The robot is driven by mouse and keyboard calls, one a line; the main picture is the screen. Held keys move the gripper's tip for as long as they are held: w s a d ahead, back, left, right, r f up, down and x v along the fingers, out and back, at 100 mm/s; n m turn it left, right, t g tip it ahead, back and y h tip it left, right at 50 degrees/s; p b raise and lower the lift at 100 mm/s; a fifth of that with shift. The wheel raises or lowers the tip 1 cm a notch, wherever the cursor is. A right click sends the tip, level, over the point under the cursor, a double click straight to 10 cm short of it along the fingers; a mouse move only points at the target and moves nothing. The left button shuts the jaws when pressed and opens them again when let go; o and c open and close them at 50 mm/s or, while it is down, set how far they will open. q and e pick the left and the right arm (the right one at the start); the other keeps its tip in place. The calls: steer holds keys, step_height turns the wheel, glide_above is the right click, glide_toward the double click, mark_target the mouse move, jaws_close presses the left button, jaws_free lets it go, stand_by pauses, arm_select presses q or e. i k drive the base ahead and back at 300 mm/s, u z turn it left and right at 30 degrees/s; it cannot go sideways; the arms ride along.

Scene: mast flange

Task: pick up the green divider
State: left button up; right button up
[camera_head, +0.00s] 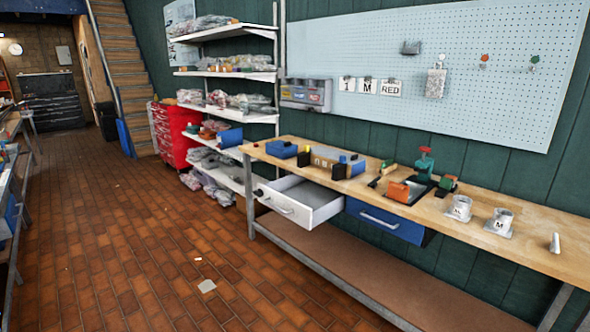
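Several green pieces stand on the wooden workbench (475,210), and I cannot tell which one is the green divider. A small green piece (386,165) is left of a green upright tool with a red top (424,163). A dark green block (447,184) is just right of that tool. Neither of my grippers shows in the head view.
A white drawer (293,210) stands open under the bench's left end; a blue drawer (385,222) is beside it. An orange block (399,191) and two white cups (460,207) (501,219) stand on the bench. Brick floor (150,250) in front is mostly free.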

mark_target(390, 161)
steer(key=u, duration=0.15)
steer(key=k, duration=0.3)
steer(key=u, duration=0.6)
steer(key=i, duration=1.55)
steer(key=z, duration=0.65)
steer(key=i, duration=0.8)
steer(key=z, duration=1.5)
steer(key=i, duration=0.65)
steer(key=z, duration=0.65)
